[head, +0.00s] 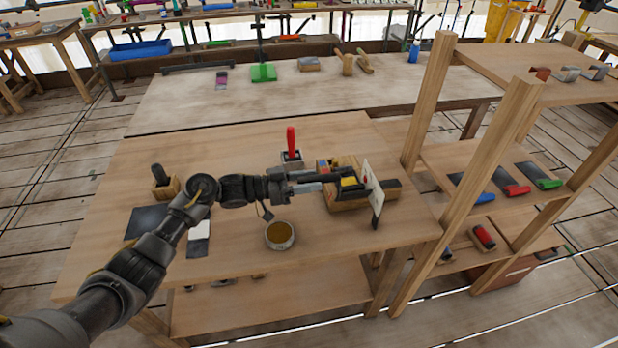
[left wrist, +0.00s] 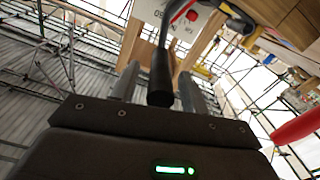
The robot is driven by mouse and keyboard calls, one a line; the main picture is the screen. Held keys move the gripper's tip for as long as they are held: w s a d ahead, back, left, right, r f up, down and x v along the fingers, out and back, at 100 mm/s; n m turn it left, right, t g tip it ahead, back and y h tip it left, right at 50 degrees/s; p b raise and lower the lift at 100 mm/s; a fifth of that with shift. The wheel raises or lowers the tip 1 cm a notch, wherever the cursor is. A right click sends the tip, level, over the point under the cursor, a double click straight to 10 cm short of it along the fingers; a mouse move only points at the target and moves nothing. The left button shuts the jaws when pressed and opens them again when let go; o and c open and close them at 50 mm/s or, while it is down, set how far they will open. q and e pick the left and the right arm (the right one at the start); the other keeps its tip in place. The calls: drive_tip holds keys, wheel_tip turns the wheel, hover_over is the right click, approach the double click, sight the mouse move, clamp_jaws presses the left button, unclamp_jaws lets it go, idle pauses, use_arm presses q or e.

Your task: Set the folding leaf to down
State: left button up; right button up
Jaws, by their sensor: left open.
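A white upright plate (head: 373,181) with a red mark stands at the right of the wooden table, seen nearly edge-on. The plate (left wrist: 197,18) also shows in the left wrist view, with a red mark and partly cut-off lettering. A lever with a black grip (left wrist: 161,80) comes from it towards my left gripper. My left gripper (head: 318,181) is open beside the plate. In the left wrist view the black grip lies between its two fingers, with no clear sign of clamping. I cannot tell which part is the folding leaf. My right gripper is not in view.
A wooden tray (head: 347,203) with small coloured pieces sits under the fingers. A red-handled tool (head: 291,143) stands behind the gripper, and a round tin (head: 280,235) is in front. Wooden posts (head: 425,105) and a shelf (head: 510,180) with coloured-handled tools rise at the right.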

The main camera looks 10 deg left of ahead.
use_arm(q)
drive_tip(key=shift+d, duration=0.15)
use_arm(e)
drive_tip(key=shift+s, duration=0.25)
use_arm(q)
drive_tip(key=shift+c, duration=0.4)
clamp_jaws()
drive_tip(key=s+d+f+m+b, duration=0.1)
drive_tip(key=s+f+m+b, duration=0.1)
drive_tip(key=s+m, duration=0.3)
drive_tip(key=shift+s+d+f+m+b, duration=0.3)
drive_tip(key=shift+d+f+b, duration=0.1)
drive_tip(key=shift+b, duration=0.1)
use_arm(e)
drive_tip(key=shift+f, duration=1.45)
use_arm(q)
drive_tip(key=shift+f, duration=0.1)
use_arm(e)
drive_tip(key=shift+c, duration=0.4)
